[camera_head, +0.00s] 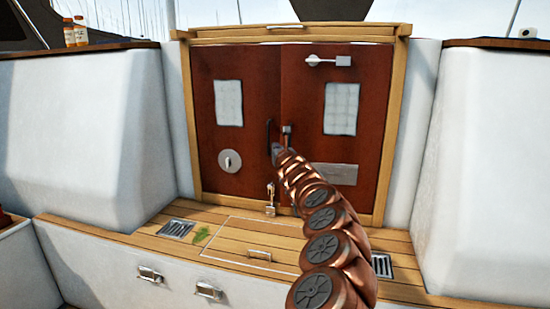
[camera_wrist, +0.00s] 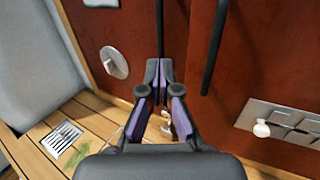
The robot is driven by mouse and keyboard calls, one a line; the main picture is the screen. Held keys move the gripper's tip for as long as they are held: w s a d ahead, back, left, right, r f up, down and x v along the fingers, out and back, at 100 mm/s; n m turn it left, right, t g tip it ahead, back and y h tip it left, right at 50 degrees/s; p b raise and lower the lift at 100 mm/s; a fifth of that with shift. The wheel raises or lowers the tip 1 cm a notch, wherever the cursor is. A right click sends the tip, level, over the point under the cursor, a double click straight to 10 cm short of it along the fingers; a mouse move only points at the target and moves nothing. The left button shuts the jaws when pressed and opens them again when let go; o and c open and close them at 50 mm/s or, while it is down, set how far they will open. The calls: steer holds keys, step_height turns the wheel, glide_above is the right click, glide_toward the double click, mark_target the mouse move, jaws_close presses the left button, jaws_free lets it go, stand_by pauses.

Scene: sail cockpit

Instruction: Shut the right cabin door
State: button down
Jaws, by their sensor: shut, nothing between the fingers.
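The right cabin door (camera_head: 311,95) is a red-brown panel with a pale window, a latch at the top and a metal plate low down. It seems to stand slightly proud of the left cabin door (camera_head: 235,161); I cannot tell how wide any gap is. In the wrist view the right door (camera_wrist: 260,60) fills the right side, with its dark bar handle (camera_wrist: 215,45). My gripper (camera_wrist: 159,70) is shut and empty, its fingertips in front of the area where the doors meet, left of that handle. In the head view my arm hides the right door's lower inner part.
A wooden frame (camera_head: 394,110) surrounds the doors. White cockpit walls (camera_head: 85,130) rise on both sides. The plank step (camera_head: 225,233) below holds a hatch, drain grates (camera_head: 178,229) and a green sprig (camera_head: 201,235). Two bottles (camera_head: 75,32) stand on the upper left ledge.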

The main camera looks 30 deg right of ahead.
steer(key=shift+s+a+f+b, duration=0.2)
steer(key=shift+s+a+b, duration=1.45)
steer(key=shift+b, duration=2.55)
